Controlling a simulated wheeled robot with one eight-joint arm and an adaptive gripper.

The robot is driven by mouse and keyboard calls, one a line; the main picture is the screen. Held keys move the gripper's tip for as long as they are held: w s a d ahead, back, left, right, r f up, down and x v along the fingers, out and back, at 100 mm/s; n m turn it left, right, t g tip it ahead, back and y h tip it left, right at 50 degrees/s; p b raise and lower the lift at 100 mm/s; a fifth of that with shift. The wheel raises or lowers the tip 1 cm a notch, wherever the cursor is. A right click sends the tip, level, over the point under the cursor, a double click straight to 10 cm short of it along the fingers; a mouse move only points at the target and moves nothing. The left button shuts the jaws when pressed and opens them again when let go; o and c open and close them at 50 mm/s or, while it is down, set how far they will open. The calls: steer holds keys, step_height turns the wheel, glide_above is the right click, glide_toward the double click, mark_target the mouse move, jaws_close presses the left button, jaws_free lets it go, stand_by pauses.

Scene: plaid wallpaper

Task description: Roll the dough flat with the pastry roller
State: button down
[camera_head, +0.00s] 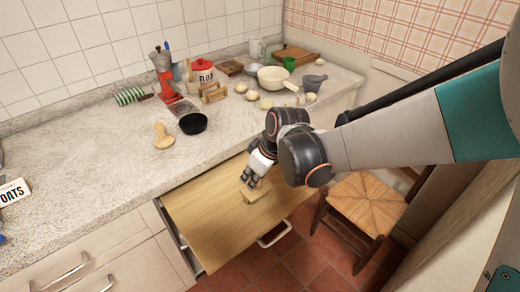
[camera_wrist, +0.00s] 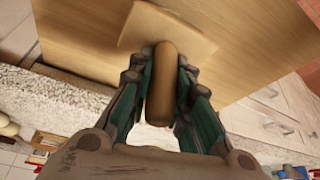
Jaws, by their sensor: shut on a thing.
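My gripper (camera_head: 257,178) is low over the pulled-out wooden board (camera_head: 205,215). In the wrist view (camera_wrist: 161,105) its fingers are shut on a brown rounded wooden bar, which looks like the handle of the pastry roller (camera_wrist: 160,88). A pale tan, straight-edged piece (camera_wrist: 185,38) lies crosswise at the bar's far end, against the board. It also shows under the fingers in the head view (camera_head: 256,193). I cannot tell whether this piece is the roller's head or the dough.
A pale pear-shaped thing (camera_head: 163,136) and a black bowl (camera_head: 193,123) are on the counter (camera_head: 110,165). A white pan (camera_head: 273,78), several pale round items and a red-lidded tin (camera_head: 203,75) stand farther back. A woven-seat chair (camera_head: 368,203) stands right of the board.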

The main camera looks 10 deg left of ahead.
steer(key=shift+s+d, duration=0.25)
step_height(320, 180, up, 7)
steer(key=p, duration=0.5)
steer(key=shift+s+r, duration=0.1)
stand_by(0.7)
steer(key=shift+w+d+b+x, duration=0.1)
steer(key=shift+b+x, duration=0.7)
steer(key=shift+x, duration=0.35)
steer(key=shift+w+d+b+x, duration=0.15)
steer(key=shift+b+x, duration=0.6)
steer(key=shift+x, duration=0.4)
steer(key=shift+w+d+b+x, duration=0.1)
steer(key=shift+b+x, duration=0.7)
steer(key=shift+x, duration=0.35)
steer(key=shift+f+b, duration=0.3)
steer(key=shift+f, duration=0.15)
